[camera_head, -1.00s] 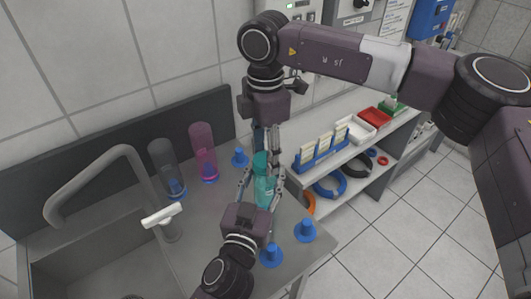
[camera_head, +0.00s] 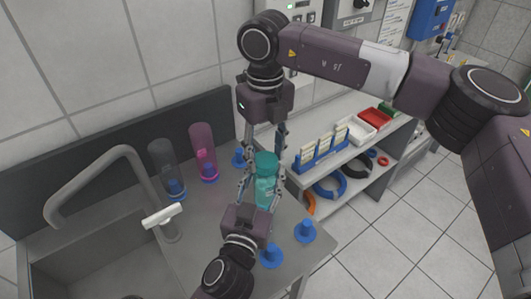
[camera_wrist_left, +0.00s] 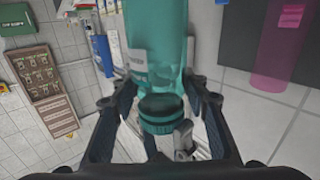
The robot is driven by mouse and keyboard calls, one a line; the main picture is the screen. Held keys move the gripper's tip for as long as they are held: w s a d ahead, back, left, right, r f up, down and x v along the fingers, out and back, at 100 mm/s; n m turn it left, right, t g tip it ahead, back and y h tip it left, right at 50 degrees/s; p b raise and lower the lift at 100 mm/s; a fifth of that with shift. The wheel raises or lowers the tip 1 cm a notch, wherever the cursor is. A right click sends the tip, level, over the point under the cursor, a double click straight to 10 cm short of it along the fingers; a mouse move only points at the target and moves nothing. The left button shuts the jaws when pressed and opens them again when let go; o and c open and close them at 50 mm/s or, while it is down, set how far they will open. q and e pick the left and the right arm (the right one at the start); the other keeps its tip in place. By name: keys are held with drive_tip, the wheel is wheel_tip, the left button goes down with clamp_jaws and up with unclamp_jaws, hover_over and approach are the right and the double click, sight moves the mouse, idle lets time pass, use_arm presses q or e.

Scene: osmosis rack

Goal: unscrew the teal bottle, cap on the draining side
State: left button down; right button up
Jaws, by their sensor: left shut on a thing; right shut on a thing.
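The teal bottle (camera_head: 264,190) is upright over the steel counter's right part; it also shows in the left wrist view (camera_wrist_left: 155,38). My left gripper (camera_head: 262,188), coming from below in the head view, is shut on its body. The dark teal cap (camera_wrist_left: 161,115) is at the bottle's neck in the left wrist view, which appears inverted. My right gripper (camera_head: 265,155) reaches down from above, shut on the cap with its fingers on either side. I cannot tell how far the cap is threaded. The draining side (camera_head: 205,230) is the flat steel beside the sink.
A grey bottle (camera_head: 161,160) and a pink bottle (camera_head: 203,145) stand inverted on blue pegs at the back. Free blue pegs (camera_head: 271,256) (camera_head: 306,231) stand at the front right. A tap (camera_head: 105,170) arches over the sink (camera_head: 75,265). A shelf rack (camera_head: 335,150) stands to the right.

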drive_tip(key=n, duration=1.1)
drive_tip(key=shift+n, duration=0.3)
drive_tip(key=n, duration=0.4)
drive_tip(key=shift+n, duration=0.4)
drive_tip(key=n, duration=0.3)
drive_tip(key=shift+r, duration=0.1)
drive_tip(key=n, duration=1.2)
drive_tip(key=shift+n, duration=0.4)
